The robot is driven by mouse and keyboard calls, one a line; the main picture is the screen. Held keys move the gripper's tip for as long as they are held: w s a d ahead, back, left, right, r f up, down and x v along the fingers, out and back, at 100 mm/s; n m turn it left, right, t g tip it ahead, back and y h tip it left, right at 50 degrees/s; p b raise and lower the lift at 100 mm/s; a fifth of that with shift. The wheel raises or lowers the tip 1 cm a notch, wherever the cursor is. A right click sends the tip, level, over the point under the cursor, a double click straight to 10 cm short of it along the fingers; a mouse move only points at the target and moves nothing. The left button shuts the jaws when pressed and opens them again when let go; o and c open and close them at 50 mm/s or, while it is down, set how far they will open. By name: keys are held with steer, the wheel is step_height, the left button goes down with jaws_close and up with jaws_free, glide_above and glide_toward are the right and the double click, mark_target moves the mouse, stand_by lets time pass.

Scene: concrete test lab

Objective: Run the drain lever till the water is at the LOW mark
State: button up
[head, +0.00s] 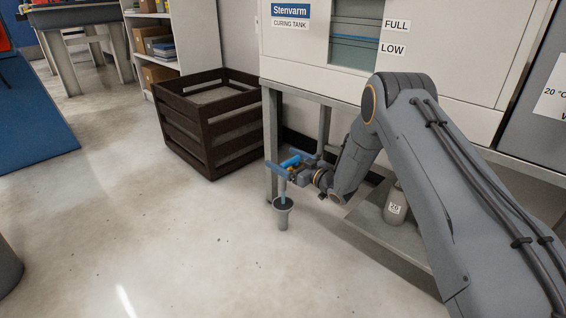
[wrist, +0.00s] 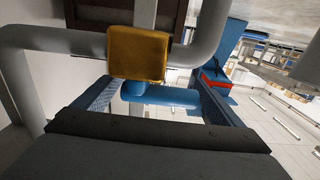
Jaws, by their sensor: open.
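The white curing tank (head: 285,40) has a sight window (head: 357,58) beside the FULL (head: 396,25) and LOW (head: 393,49) labels. The water line in the window looks to lie between the two labels. My gripper (head: 304,172) is at the lever. In the wrist view my gripper (wrist: 155,88) is open, its fingers on either side of the blue lever (wrist: 172,97), in front of a yellow valve block (wrist: 138,53); contact is unclear.
A tank leg (head: 271,135) stands close beside the outlet. A dark slatted crate (head: 190,137) is left of it. A grey container (head: 396,205) sits on a low shelf (head: 375,232) under the tank.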

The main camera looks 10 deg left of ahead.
steer(key=shift+w+a, duration=0.35)
steer(key=shift+a, duration=0.1)
